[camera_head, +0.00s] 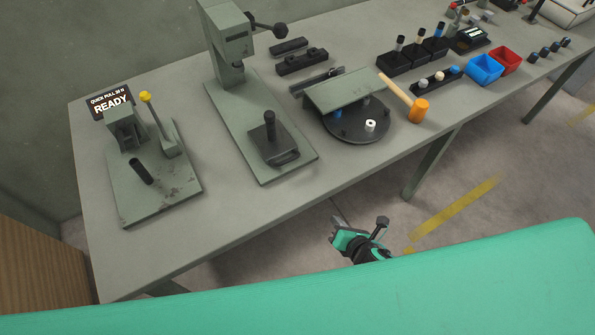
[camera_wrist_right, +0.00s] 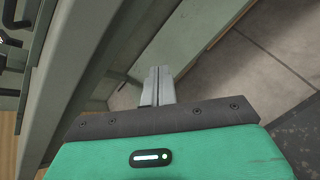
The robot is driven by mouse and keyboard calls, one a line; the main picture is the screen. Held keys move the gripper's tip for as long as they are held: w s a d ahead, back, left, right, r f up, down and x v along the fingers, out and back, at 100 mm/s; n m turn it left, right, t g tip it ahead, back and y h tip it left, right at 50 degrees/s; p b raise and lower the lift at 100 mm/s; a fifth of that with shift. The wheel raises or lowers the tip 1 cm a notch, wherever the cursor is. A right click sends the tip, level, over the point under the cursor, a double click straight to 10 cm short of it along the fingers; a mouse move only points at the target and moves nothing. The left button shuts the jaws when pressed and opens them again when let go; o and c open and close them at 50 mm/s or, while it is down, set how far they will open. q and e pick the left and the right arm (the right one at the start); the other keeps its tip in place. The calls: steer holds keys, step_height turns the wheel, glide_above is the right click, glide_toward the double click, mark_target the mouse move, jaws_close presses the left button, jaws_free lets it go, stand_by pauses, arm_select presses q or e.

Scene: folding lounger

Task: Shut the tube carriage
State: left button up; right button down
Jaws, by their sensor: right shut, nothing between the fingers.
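No part is labelled as the tube carriage, and I cannot tell for sure which it is. At the left of the bench, a grey-green fixture (camera_head: 180,192) carries a yellow-knobbed lever (camera_head: 156,120) and a short dark cylinder (camera_head: 141,171). Beside it, a tall press (camera_head: 228,50) has a black block with an upright handle (camera_head: 271,140) on its base plate. My right gripper (camera_head: 336,232) is off the bench's front edge, shut and empty, apart from both. Its closed fingers also show in the right wrist view (camera_wrist_right: 159,75). My left gripper is not in view.
The grey bench (camera_head: 225,212) has bare room along its front edge. A sign (camera_head: 111,103) reads READY. A round dark plate under a tilted cover (camera_head: 352,92), an orange mallet (camera_head: 418,110), and blue (camera_head: 485,69) and red (camera_head: 506,60) bins stand to the right.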

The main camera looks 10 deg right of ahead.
steer(key=s+a+r+n+t+y+b, duration=0.1)
steer(key=a+r+n+t, duration=0.2)
steer(key=r, duration=0.6)
steer(key=s+a+r+n+y+b, duration=0.1)
steer(key=a+r+n+y, duration=0.1)
steer(key=r+n, duration=0.5)
steer(key=m+p, duration=0.1)
steer(key=p, duration=0.3)
glide_toward(289, 160)
steer(key=x, duration=0.5)
steer(key=shift+w+a+f, duration=0.15)
steer(key=shift+w+f, duration=0.05)
steer(key=shift+w, duration=0.05)
steer(key=shift+w+a+f, duration=0.15)
steer(key=shift+w+f, duration=0.05)
steer(key=shift+w, duration=0.25)
steer(key=shift+w+a+r, duration=0.1)
steer(key=shift+w+a, duration=0.1)
steer(key=shift+w, duration=0.3)
steer(key=r+x, duration=0.1)
steer(key=x, duration=0.5)
steer(key=r+x, duration=0.1)
steer(key=x, duration=0.5)
steer(key=w+r+x, duration=0.1)
steer(key=r+x, duration=0.1)
steer(key=x, duration=0.4)
steer(key=shift+d+f, duration=0.15)
steer(key=shift+s, duration=0.15)
